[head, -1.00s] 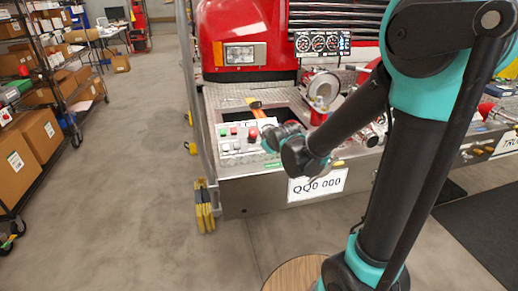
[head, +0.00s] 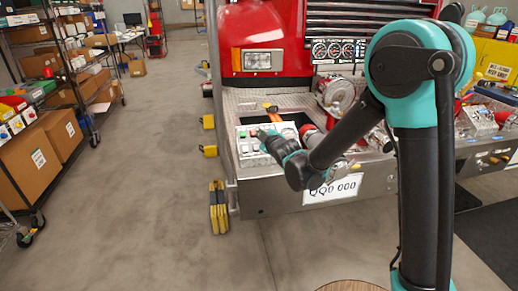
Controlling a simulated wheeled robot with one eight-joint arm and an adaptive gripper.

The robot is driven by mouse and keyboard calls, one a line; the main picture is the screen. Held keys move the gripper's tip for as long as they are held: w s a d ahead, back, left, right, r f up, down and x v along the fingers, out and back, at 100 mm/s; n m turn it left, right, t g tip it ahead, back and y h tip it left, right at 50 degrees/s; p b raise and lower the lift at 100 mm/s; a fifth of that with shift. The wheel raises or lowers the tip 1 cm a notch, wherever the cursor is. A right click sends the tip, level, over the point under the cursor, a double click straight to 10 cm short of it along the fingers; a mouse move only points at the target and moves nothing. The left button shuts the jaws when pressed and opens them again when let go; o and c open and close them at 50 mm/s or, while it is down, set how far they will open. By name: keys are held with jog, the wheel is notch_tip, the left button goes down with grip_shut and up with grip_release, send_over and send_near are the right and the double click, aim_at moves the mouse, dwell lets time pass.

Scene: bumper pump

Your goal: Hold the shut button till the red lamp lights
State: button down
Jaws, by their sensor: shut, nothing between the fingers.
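A pale control box (head: 247,159) with small coloured buttons and lamps sits on the left part of the fire truck's bumper. Green and red spots show on its top, too small to read, so I cannot tell the shut button from the others or whether the red lamp is lit. My gripper (head: 266,138) is at the box, over its right part, at the end of my black and teal arm. Its fingers are tiny and partly hidden by the wrist. It looks shut and empty. I cannot tell whether it touches a button.
The red fire truck (head: 265,28) stands behind the bumper, with a gauge panel (head: 339,49) above it. Yellow blocks (head: 218,207) stand at the bumper's left end. Shelves of boxes (head: 40,160) stand left; floor between is clear.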

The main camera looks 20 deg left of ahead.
jog(key=shift+f, duration=0.15)
send_near(255, 145)
jog(key=shift+w+a, duration=2)
jog(key=shift+w, duration=0.15)
jog(key=shift+w+f, duration=0.1)
jog(key=shift+w+a+f, duration=0.1)
jog(key=shift+f, duration=0.1)
jog(key=shift+w+a+f, duration=0.15)
jog(key=shift+w+f, duration=0.1)
jog(key=shift+f, duration=0.2)
dwell(0.7)
jog(key=shift+s+r, duration=0.1)
jog(key=shift+r, duration=0.05)
dwell(2.7)
jog(key=shift+s+d+r, duration=0.25)
jog(key=shift+s+r, duration=0.1)
jog(key=shift+r, duration=0.3)
